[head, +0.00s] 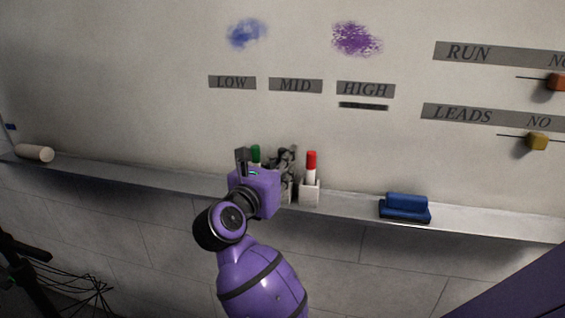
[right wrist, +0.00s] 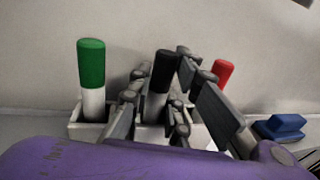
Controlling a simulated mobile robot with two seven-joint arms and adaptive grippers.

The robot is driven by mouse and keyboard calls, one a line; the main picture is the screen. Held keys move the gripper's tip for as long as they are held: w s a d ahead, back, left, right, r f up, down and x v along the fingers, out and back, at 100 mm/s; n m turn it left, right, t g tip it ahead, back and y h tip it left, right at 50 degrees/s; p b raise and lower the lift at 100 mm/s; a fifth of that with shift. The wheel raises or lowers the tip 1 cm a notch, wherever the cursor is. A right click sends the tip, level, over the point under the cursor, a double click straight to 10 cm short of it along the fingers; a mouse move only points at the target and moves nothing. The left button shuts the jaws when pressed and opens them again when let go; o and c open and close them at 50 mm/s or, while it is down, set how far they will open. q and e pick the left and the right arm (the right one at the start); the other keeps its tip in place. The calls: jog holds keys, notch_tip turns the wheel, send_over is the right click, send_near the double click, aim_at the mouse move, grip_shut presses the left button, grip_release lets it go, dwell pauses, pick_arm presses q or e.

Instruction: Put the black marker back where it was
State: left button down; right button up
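The black marker (right wrist: 160,72) stands cap up in the right wrist view, between the green and red markers, with its lower part at the white holder (right wrist: 78,128). My right gripper (right wrist: 160,88) has its fingers close on both sides of it and looks shut on it. Whether the marker rests fully in its slot is hidden. In the head view my right gripper (head: 284,163) covers the black marker. The green marker (right wrist: 91,80) stands left of it, the red marker (right wrist: 222,72) right of it, partly behind a finger. My left gripper is not in view.
The holder (head: 309,194) sits on a narrow ledge (head: 355,207) along the white board. A blue eraser (head: 405,208) lies to the right and a pale cylinder (head: 35,153) at far left. Ledge space between is clear. Sliders (head: 537,141) are at upper right.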

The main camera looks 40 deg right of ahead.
jog(key=o, duration=0.3)
jog(key=shift+r, duration=0.15)
